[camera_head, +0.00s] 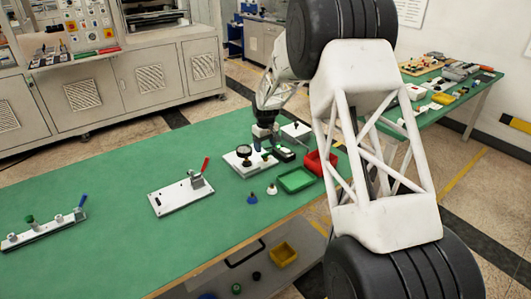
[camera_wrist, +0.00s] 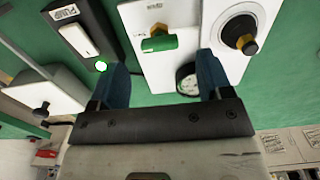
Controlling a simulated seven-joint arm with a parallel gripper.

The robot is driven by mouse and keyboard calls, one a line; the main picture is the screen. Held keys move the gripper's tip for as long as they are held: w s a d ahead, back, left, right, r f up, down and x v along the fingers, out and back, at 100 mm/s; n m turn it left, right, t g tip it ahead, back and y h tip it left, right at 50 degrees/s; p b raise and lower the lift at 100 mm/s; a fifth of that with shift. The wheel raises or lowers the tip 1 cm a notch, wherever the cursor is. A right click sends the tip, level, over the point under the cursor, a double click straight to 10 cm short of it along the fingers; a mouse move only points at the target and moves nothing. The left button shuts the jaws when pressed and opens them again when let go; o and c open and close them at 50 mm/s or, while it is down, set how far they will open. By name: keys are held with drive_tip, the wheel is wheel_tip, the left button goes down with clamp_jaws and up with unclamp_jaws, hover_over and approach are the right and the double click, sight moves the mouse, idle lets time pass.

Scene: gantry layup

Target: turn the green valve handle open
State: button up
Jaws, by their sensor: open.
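The green valve handle (camera_wrist: 158,43) shows in the wrist view, on a brass fitting on a white board (camera_wrist: 150,75). It lies crosswise in the picture, just above the gap between my fingertips. My gripper (camera_wrist: 164,62) is open, with two blue fingers wide apart and nothing between them but the board and part of a round gauge (camera_wrist: 187,82). The fingers look apart from the handle; the height gap is hard to judge. In the head view my gripper (camera_head: 264,143) is over the white board (camera_head: 238,169), and the handle is too small to make out surely.
A black knob (camera_wrist: 240,31) is at right. A green tray (camera_head: 296,180) and red tray (camera_head: 313,165) stand close by. The bench is clear toward the red-lever plate (camera_head: 180,198).

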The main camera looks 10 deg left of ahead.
sight(266, 155)
drive_tip(key=shift+f, duration=1.95)
drive_tip(key=shift+c, duration=0.3)
drive_tip(key=c, duration=0.9)
drive_tip(key=shift+o, duration=0.2)
